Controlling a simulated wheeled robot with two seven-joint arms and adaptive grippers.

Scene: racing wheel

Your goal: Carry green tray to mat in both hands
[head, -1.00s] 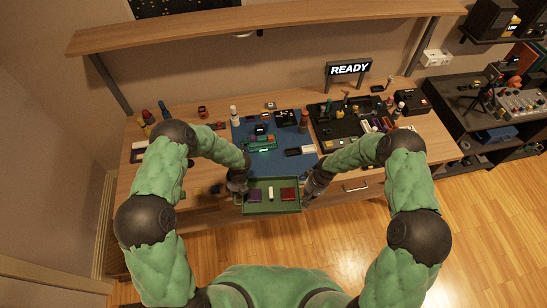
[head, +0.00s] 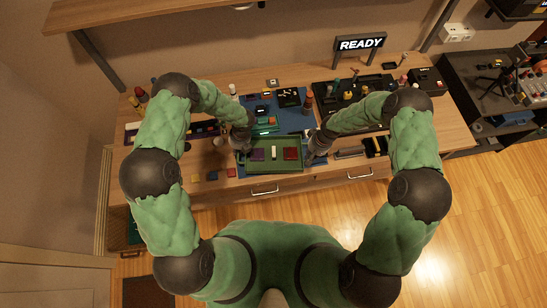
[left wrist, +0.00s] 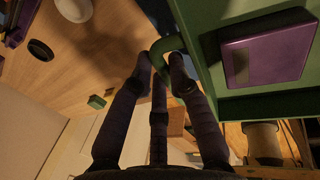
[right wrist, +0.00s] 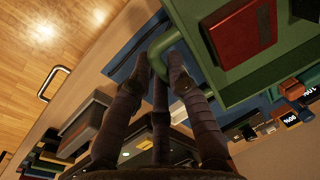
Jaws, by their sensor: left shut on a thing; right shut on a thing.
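The green tray (head: 274,167) is held between my two grippers above the front part of the blue mat (head: 292,121) in the head view. It carries a purple block (head: 257,154), a white piece (head: 274,152) and a red block (head: 290,153). My left gripper (left wrist: 165,62) is shut on the tray's left handle, beside the purple block. My right gripper (right wrist: 163,65) is shut on the right handle, beside the red block. The tray looks about level. Whether its underside touches the mat is hidden.
A dark green gadget (head: 264,126) lies on the mat just behind the tray. A black box (head: 288,97) and a brown bottle (head: 309,102) stand farther back. A black tool tray (head: 350,92) is to the right.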

